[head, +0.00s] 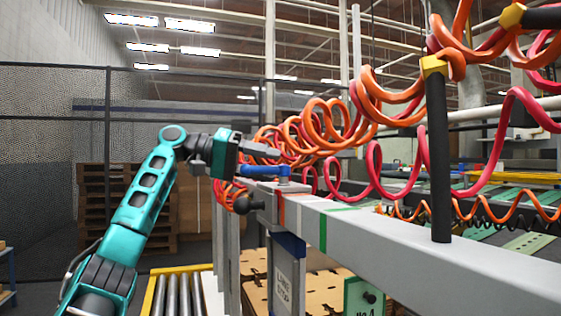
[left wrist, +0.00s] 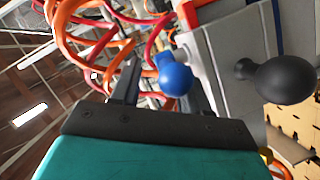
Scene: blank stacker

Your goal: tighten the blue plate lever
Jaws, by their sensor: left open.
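The blue plate lever (head: 262,171) lies roughly level on top of the end of a grey metal beam. My left gripper (head: 272,157) comes in from the left beside the lever, with its jaws open. In the left wrist view the lever's rounded blue end (left wrist: 176,80) shows between the two dark fingers of the gripper (left wrist: 160,82), nearer the right one. Whether a finger touches it I cannot tell. The rest of the lever is mostly hidden in that view. My right gripper is not in view.
A black knob (head: 243,204) sticks out below the lever, near the gripper. Orange coiled hoses (head: 318,125) hang close behind it, with red ones to the right. The grey beam (head: 420,255) runs toward the right front. A roller conveyor (head: 180,293) stands below.

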